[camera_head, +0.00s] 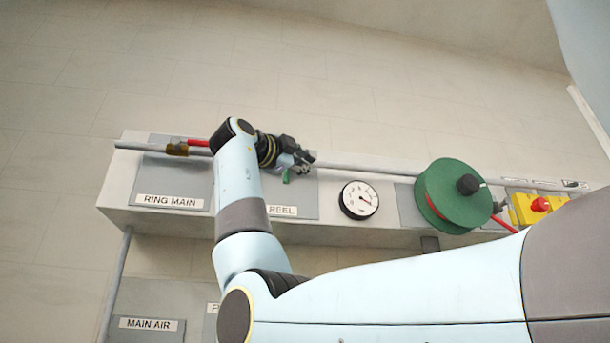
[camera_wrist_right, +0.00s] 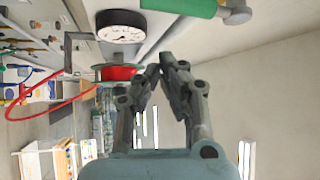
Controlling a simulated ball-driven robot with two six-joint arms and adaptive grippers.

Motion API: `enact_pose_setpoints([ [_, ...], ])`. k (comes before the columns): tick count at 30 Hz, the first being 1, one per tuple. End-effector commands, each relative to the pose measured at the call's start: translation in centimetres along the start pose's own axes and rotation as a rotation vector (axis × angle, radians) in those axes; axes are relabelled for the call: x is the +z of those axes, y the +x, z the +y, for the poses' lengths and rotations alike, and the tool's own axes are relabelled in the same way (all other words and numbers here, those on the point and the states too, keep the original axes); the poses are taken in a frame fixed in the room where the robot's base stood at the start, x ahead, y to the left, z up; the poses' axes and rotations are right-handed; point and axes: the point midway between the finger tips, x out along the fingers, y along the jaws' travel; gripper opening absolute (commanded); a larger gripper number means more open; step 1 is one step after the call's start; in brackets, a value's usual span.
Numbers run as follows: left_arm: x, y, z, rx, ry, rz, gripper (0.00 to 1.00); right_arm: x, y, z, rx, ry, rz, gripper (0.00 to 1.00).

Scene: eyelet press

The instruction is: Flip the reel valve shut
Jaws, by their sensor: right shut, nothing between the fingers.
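The reel valve sits on the pipe above the REEL label (camera_head: 283,211). Only a bit of its green handle (camera_head: 286,177) shows in the head view, below my right gripper; the rest is hidden by the gripper and wrist. In the right wrist view the green handle (camera_wrist_right: 180,6) runs along the top edge, cut off by the frame, with a grey metal part at its right end. My right gripper (camera_head: 306,163) is at the valve, its fingers shut and empty. In the wrist view its fingertips (camera_wrist_right: 162,72) lie below the handle, apart from it in the picture. My left gripper is not in view.
The ring main valve (camera_head: 177,150) with a red handle is left of my wrist on the same pipe (camera_head: 350,168). A round gauge (camera_head: 359,200), a green hose reel (camera_head: 450,200) and a yellow box with a red button (camera_head: 540,206) stand to the right. Lower panels are partly covered by my arm.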

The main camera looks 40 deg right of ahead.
Motion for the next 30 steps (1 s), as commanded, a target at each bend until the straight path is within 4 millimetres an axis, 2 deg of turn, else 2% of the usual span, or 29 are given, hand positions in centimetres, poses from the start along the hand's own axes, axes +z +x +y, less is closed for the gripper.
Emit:
enact_pose_setpoints([
  [1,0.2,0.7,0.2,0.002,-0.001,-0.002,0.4,0.2,-1.3,-0.1,-0.001,0.001,-0.004,0.0],
  [3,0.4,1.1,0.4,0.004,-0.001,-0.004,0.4,0.1,-2.8,-0.5,-0.001,0.0,-0.004,0.0],
  [10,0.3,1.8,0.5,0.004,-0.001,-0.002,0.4,-0.1,-5.8,-1.5,0.0,-0.001,0.001,0.0],
  [15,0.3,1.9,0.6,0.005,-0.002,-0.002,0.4,-0.2,-6.5,-1.8,0.0,-0.001,0.001,0.0],
  [30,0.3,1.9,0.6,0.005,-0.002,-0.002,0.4,-0.2,-6.5,-1.8,0.0,-0.001,0.002,0.0],
])
